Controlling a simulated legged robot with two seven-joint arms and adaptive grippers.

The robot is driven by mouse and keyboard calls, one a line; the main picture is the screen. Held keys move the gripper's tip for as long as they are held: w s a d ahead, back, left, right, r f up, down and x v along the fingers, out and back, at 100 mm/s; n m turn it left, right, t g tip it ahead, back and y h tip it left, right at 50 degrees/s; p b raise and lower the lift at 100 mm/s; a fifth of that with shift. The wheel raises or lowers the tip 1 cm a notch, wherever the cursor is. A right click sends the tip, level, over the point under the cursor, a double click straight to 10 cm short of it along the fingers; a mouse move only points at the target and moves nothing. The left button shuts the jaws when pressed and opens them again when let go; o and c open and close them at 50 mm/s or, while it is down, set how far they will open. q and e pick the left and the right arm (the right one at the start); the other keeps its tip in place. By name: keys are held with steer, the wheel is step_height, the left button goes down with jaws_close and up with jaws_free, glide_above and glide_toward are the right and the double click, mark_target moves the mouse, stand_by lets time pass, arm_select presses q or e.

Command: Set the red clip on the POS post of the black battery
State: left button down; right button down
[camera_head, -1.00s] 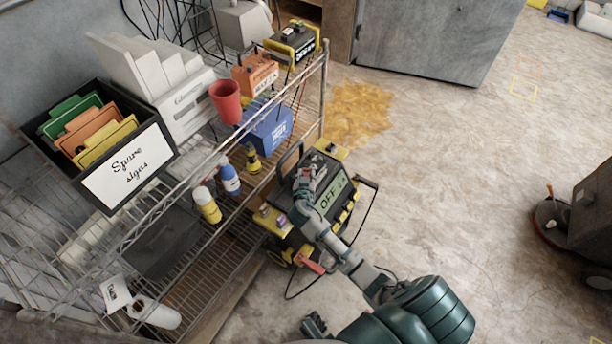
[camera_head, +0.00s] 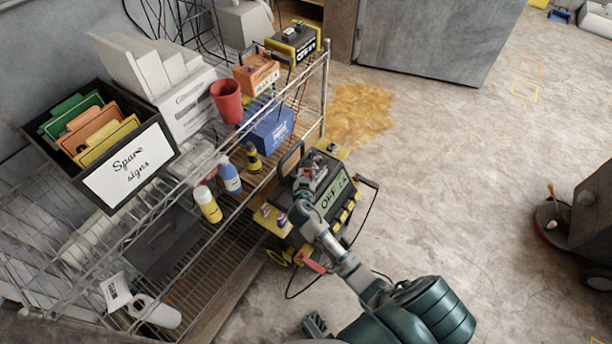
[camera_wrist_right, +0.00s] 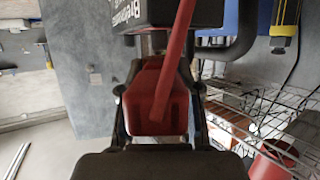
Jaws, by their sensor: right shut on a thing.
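The black battery (camera_head: 292,45), with yellow ends, stands at the far end of the wire shelf's top in the head view. Its POS post is too small to make out there. My right gripper (camera_head: 310,182) is low over the charger (camera_head: 330,190), whose display reads OFF, well short of the battery. In the right wrist view the gripper (camera_wrist_right: 158,118) is shut on the red clip (camera_wrist_right: 155,95). A red cable (camera_wrist_right: 178,50) runs up from the clip across the picture. My left gripper does not show.
An orange battery (camera_head: 258,75), a red cup (camera_head: 226,101) and a sign box (camera_head: 95,145) are on the shelf. A blue battery (camera_head: 270,128) and bottles (camera_head: 208,204) stand lower. The shelf post (camera_head: 324,95) rises beside the charger.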

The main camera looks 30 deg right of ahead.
steer(key=shift+f+b, duration=0.95)
steer(key=shift+f, duration=0.2)
steer(key=c, duration=0.7)
jaws_free()
steer(key=v, duration=1.2)
steer(key=shift+f, duration=0.1)
